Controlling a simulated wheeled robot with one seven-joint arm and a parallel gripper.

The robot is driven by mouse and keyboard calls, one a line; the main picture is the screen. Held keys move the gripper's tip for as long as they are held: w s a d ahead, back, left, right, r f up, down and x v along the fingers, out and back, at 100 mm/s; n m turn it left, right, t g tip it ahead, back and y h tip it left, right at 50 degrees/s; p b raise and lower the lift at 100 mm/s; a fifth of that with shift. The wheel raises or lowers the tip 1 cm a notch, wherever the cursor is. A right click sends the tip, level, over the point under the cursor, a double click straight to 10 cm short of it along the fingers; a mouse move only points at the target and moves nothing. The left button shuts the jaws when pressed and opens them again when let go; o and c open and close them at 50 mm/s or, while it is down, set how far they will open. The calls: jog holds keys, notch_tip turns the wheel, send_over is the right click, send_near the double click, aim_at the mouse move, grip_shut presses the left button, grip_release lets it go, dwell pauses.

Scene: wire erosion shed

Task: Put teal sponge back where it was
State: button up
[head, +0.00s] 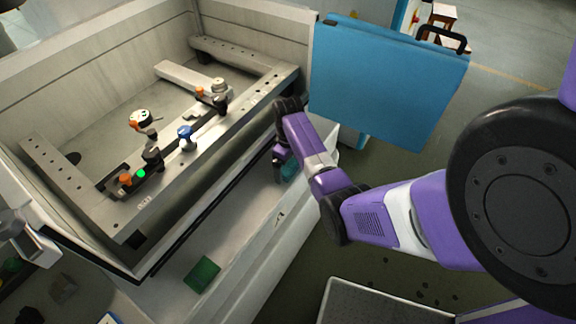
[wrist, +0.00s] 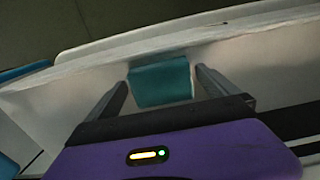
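The teal sponge (head: 290,171) is a small block at the white machine's front ledge, partly hidden by my gripper (head: 281,157) in the head view. In the wrist view the sponge (wrist: 160,83) lies between and just past the fingertips of my gripper (wrist: 161,77), on a pale surface. The fingers stand apart, one on each side of it, with narrow gaps showing. Whether they touch it at the tips is hard to see. A dark green flat rectangle (head: 202,275) lies farther left on the same ledge.
The machine's work tank (head: 100,85) with clamps and fixtures is left of my arm. A blue panel (head: 385,85) stands close behind my gripper. A grey tray-like surface (head: 375,305) is at the bottom.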

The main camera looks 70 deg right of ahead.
aim_at(289, 165)
notch_tip(289, 165, up, 12)
jog(key=shift+r, duration=0.15)
dwell(0.6)
jog(key=shift+s, duration=0.1)
dwell(0.5)
